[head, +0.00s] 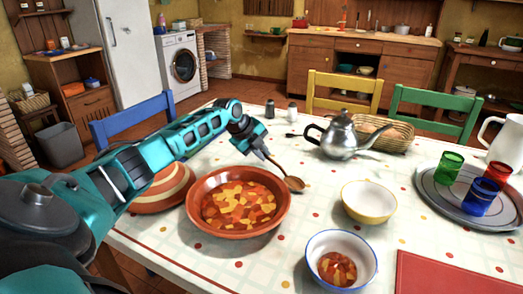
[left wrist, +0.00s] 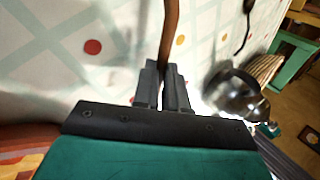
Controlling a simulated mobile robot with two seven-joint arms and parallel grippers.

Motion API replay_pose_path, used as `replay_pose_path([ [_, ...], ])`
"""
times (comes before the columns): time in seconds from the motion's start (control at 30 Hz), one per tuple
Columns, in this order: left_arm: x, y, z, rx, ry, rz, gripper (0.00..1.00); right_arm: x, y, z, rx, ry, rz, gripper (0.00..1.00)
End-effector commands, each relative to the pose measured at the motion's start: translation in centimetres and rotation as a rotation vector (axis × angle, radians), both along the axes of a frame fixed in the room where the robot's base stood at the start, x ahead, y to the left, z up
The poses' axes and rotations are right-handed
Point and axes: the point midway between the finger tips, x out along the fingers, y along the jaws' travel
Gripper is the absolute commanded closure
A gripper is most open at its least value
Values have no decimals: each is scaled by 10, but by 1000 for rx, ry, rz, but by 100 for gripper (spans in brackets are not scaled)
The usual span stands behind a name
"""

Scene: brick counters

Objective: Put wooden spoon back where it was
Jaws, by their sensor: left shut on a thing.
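The wooden spoon (head: 294,184) is held by its handle in my left gripper (head: 262,152), with its head pointing down and to the right. In the head view the spoon's head shows just right of the terracotta bowl (head: 283,212) of chunky stew; I cannot tell whether it touches the table. In the left wrist view the gripper (left wrist: 164,88) is shut on the spoon's handle (left wrist: 171,35), which runs up out of the picture. My right gripper is not in view.
On the patterned tablecloth (head: 290,255) stand a yellow bowl (head: 369,212), a blue-rimmed bowl (head: 369,258) with stew, a metal teapot (head: 342,140), a basket (head: 398,140) and a tray (head: 437,195) with cups. A striped round dish (head: 160,197) lies under my left arm.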

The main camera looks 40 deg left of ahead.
Motion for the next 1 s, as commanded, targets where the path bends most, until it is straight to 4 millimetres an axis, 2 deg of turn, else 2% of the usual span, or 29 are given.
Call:
replay_pose_path([
  [0.2,0,0,0,0,-1,0,100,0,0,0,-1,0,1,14],
  [0.23,0,0,0,0,-1,0,85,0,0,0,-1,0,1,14],
  [0.5,0,0,0,0,0,0,59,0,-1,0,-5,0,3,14],
  [0.8,-1,1,2,1,0,0,58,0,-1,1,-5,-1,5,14],
  [1.0,-14,4,23,4,0,-1,58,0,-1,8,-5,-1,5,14],
])
